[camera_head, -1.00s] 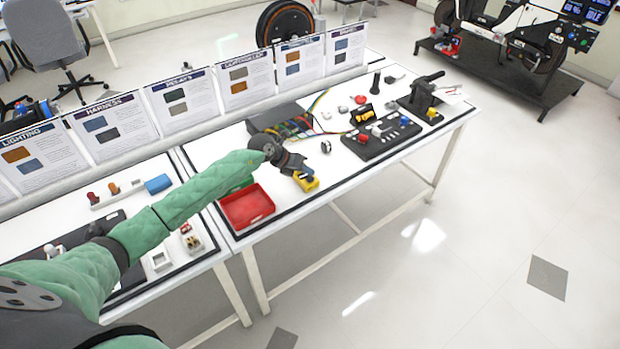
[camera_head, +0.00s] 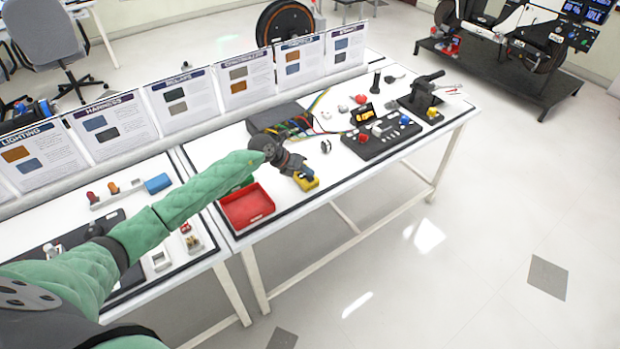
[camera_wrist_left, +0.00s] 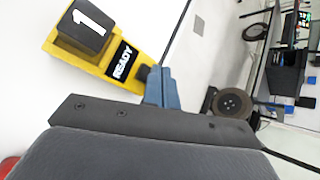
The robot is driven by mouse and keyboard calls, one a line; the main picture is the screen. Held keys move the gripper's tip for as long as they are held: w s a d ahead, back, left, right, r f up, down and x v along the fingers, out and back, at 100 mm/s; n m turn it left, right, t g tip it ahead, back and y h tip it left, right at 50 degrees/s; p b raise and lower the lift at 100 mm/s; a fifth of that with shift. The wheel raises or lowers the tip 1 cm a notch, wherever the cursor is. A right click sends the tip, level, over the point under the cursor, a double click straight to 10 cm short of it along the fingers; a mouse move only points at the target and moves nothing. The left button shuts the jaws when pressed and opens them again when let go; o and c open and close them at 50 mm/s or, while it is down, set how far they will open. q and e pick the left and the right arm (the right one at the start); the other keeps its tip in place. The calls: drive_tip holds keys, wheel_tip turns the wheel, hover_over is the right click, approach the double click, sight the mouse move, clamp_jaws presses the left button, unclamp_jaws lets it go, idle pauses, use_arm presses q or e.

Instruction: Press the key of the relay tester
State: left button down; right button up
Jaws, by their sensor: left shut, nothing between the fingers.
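The relay tester (camera_head: 307,184) is a small yellow box near the front edge of the right table. In the left wrist view the yellow tester (camera_wrist_left: 97,66) shows a black key marked 1 (camera_wrist_left: 84,28) and a small black display reading READY (camera_wrist_left: 122,60). My left gripper (camera_head: 303,172) is over the tester in the head view. Its blue-grey fingers (camera_wrist_left: 160,82) are shut and empty, beside the READY end of the tester and away from the key. I cannot tell whether they touch the box. My right gripper is not in view.
A red tray (camera_head: 246,206) stands left of the tester, below my forearm. A dark box with coloured wires (camera_head: 283,122) is behind the gripper. A black board with knobs (camera_head: 381,138) lies to the right. Bare white tabletop shows between the tester and the board.

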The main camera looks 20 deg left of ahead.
use_arm(q)
drive_tip(key=shift+f, duration=0.2)
idle(0.4)
drive_tip(key=shift+f+b, duration=0.35)
drive_tip(key=shift+f, duration=0.1)
idle(0.6)
drive_tip(key=shift+r+p, duration=0.5)
drive_tip(key=shift+r, duration=0.4)
